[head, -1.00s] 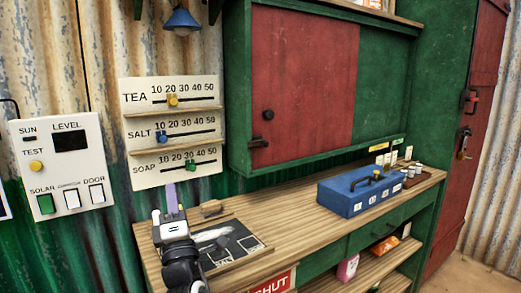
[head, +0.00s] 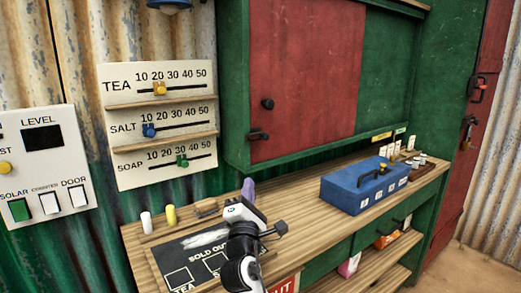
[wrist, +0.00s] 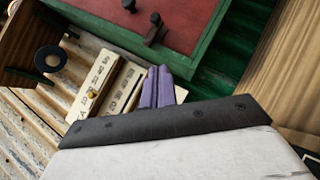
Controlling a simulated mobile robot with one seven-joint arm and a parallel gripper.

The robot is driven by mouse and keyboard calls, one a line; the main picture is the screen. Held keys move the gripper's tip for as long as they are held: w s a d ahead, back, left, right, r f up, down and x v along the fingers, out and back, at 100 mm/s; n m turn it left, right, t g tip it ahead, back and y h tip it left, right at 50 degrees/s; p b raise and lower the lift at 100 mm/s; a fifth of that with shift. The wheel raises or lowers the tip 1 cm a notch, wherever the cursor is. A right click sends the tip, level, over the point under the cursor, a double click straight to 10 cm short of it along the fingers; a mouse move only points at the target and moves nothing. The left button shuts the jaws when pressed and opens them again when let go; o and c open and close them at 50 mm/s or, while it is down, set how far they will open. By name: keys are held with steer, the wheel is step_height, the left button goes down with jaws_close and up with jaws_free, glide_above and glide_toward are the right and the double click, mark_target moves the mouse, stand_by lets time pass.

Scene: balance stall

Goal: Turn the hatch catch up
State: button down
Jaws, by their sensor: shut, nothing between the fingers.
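The hatch is a red panel (head: 308,65) in a green frame on the wall. Its black catch (head: 258,135) is at the panel's lower left corner and lies roughly sideways, below a round black knob (head: 267,103). In the wrist view the catch (wrist: 155,32) and the knob (wrist: 129,5) show near the top. My gripper (head: 248,187), with purple fingers, is below the catch, over the counter's back edge, and apart from it. The fingers (wrist: 158,85) are together and empty in the wrist view.
The wooden counter (head: 300,200) runs below the hatch, with a blue box (head: 362,188) to the right and a black slate (head: 200,255) beneath my arm. A price board (head: 160,125) hangs left of the hatch. The space before the red panel is clear.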

steer(key=p, duration=0.2)
glide_toward(261, 137)
steer(key=w+a, duration=0.2)
steer(key=shift+w+d+r+p, duration=0.85)
steer(key=shift+w+d+r, duration=0.25)
steer(key=shift+d+r, duration=0.1)
